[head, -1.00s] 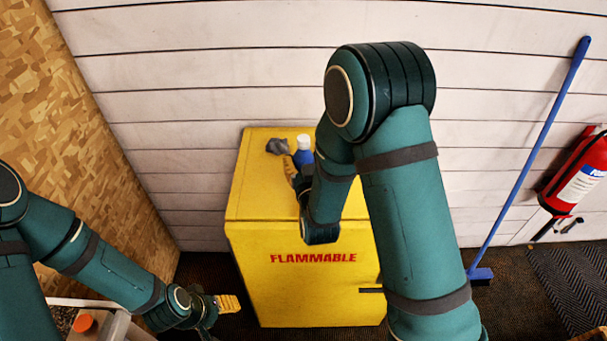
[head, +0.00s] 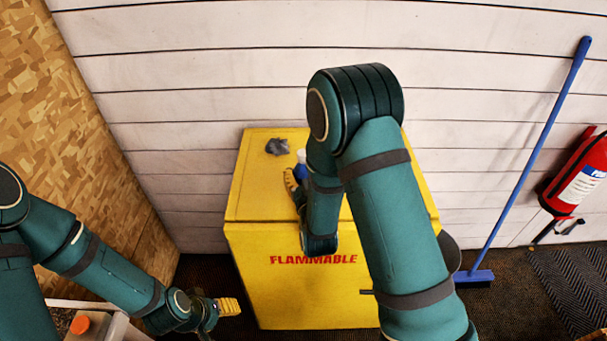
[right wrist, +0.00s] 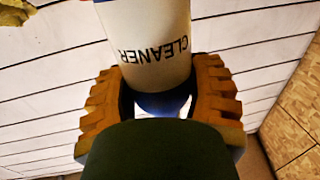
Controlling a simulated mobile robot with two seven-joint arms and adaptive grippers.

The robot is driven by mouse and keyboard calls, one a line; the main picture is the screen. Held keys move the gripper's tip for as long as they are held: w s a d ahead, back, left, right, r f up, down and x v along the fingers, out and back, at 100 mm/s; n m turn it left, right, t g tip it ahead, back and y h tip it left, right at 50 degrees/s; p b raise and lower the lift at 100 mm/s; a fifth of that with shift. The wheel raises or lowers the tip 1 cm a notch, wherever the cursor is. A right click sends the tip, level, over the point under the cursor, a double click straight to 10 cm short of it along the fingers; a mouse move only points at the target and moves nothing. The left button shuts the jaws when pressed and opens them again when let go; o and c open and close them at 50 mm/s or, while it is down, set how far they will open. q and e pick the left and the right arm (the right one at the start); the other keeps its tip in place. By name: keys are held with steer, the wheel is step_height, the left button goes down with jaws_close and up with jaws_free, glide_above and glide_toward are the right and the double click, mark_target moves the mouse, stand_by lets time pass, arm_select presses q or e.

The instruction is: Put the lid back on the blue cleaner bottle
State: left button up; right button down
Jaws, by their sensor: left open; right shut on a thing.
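The blue cleaner bottle (head: 300,171) is at the yellow cabinet top, with a white upper part, and is partly hidden by my right arm. My right gripper (head: 291,182) is shut on it. In the right wrist view the bottle (right wrist: 153,62) sits between both ribbed yellow fingers of my right gripper (right wrist: 163,98), its CLEANER label upside down. My left gripper (head: 229,306) is open and empty, low in front of the cabinet's left side. An orange round cap-like piece (head: 82,324) shows on a pale object at lower left. I cannot tell whether it is the bottle's lid.
The yellow FLAMMABLE cabinet (head: 256,285) stands against the white plank wall. A blue broom (head: 530,155) and a red fire extinguisher (head: 577,180) are at the right. A wood-chip board wall (head: 95,130) is at the left.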

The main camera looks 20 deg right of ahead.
steer(key=shift+c, duration=1.3)
jaws_free()
steer(key=shift+r+p, duration=0.15)
steer(key=shift+p, duration=0.15)
steer(key=s, duration=0.4)
steer(key=s+b, duration=0.1)
steer(key=s, duration=0.1)
steer(key=shift+a, duration=0.35)
steer(key=shift+s+a+p, duration=0.2)
steer(key=shift+s+p, duration=1.3)
steer(key=shift+p, duration=0.05)
steer(key=shift+s+a+p, duration=0.15)
steer(key=shift+s+p, duration=1.3)
steer(key=shift+p, duration=0.05)
